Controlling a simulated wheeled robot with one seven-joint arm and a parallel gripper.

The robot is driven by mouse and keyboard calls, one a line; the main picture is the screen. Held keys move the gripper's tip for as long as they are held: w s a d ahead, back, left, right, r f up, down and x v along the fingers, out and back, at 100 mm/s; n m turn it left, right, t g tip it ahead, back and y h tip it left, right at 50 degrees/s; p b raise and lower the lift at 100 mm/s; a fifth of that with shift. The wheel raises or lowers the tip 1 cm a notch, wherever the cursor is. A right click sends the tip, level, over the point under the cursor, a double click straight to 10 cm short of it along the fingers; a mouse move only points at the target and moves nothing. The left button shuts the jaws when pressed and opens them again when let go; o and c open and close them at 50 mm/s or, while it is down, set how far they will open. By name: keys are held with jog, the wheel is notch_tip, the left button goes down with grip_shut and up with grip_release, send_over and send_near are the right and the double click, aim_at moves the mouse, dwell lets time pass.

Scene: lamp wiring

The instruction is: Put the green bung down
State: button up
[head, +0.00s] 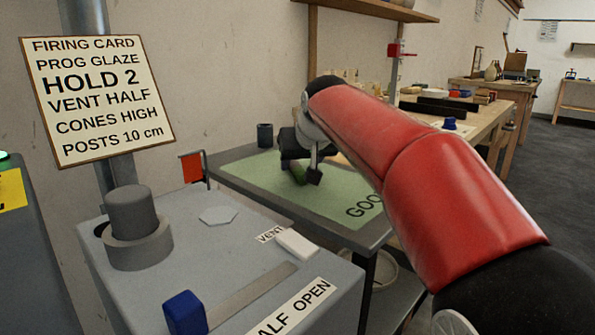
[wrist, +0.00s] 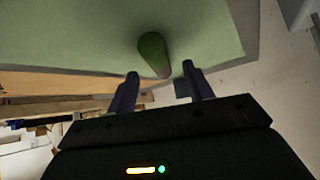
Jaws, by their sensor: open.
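The green bung (wrist: 153,50) shows in the wrist view just past the fingertips, over the pale green mat (wrist: 85,45), with its narrower end towards the gap between the fingers. In the head view the bung (head: 298,172) is a small dark green patch at the mat (head: 330,192), partly hidden by my gripper. I cannot tell whether it stands or lies. My gripper (wrist: 160,73) is open, with the fingers apart and nothing held between them. In the head view my gripper (head: 301,168) is low over the mat's far left part.
A dark grey cylinder (head: 265,135) stands at the table's back left. A grey box (head: 240,245) with a round plug (head: 131,212), a white slider (head: 297,244) and a blue knob (head: 185,313) is in front. A red flag (head: 192,167) rises near the table's left corner. The mat's front part is clear.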

aim_at(298, 166)
jog(key=x, duration=0.3)
jog(key=shift+w+f, duration=0.1)
jog(key=c, duration=1.1)
grip_shut()
